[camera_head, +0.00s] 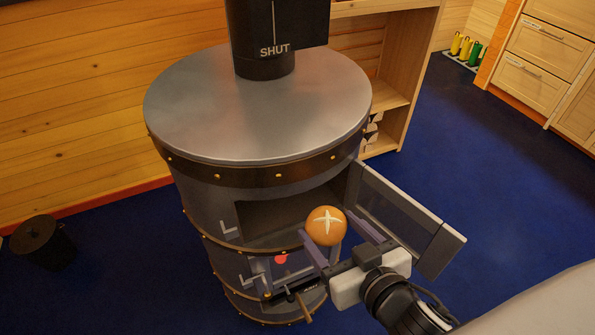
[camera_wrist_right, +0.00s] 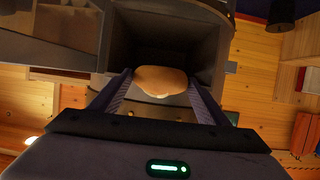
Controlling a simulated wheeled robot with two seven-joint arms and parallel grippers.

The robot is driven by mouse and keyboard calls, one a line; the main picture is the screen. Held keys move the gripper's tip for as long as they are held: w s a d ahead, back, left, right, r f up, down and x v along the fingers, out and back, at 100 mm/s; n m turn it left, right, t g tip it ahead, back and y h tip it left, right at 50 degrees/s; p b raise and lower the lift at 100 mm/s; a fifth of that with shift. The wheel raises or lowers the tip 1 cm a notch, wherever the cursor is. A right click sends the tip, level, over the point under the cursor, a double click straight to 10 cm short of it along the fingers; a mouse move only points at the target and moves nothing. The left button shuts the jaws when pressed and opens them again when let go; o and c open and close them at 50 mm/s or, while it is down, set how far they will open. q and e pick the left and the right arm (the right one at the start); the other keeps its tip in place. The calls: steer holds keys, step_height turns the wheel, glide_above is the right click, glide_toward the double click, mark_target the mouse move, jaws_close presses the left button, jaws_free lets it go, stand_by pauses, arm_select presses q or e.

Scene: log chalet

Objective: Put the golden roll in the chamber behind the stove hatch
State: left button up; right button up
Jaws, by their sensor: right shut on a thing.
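The golden roll (camera_head: 326,226) is round with a pale cross on top. My right gripper (camera_head: 328,240) is shut on it, one finger on each side, in front of the stove's opening. In the right wrist view the roll (camera_wrist_right: 161,81) sits between the fingertips (camera_wrist_right: 160,88), with the dark chamber (camera_wrist_right: 165,45) straight beyond it. The stove hatch (camera_head: 405,215) stands open, swung out to the right of the opening. The chamber (camera_head: 280,218) looks empty where it shows; part is hidden behind the roll. My left gripper is not in view.
The stove (camera_head: 255,110) is a grey drum with a black flue (camera_head: 265,65) marked SHUT. The open hatch stands close beside my right gripper. A wooden shelf (camera_head: 400,100) is behind, a dark bucket (camera_head: 42,245) at left. The blue floor (camera_head: 480,150) is clear at right.

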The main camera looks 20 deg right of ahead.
steer(key=w+f+b, duration=0.4)
steer(key=w+f, duration=0.2)
steer(key=f, duration=0.5)
steer(key=w, duration=0.4)
steer(key=w+p, duration=0.1)
steer(key=w, duration=0.2)
steer(key=shift+a+f, duration=0.15)
steer(key=shift+a, duration=0.25)
glide_above(283, 200)
steer(key=shift+f, duration=0.25)
step_height(283, 200, down, 3)
steer(key=shift+f+b, duration=0.1)
steer(key=shift+b, duration=0.45)
steer(key=shift+f, duration=0.15)
steer(key=o, duration=0.6)
steer(key=shift+f, duration=0.1)
steer(key=o, duration=0.5)
steer(key=shift+c, duration=0.2)
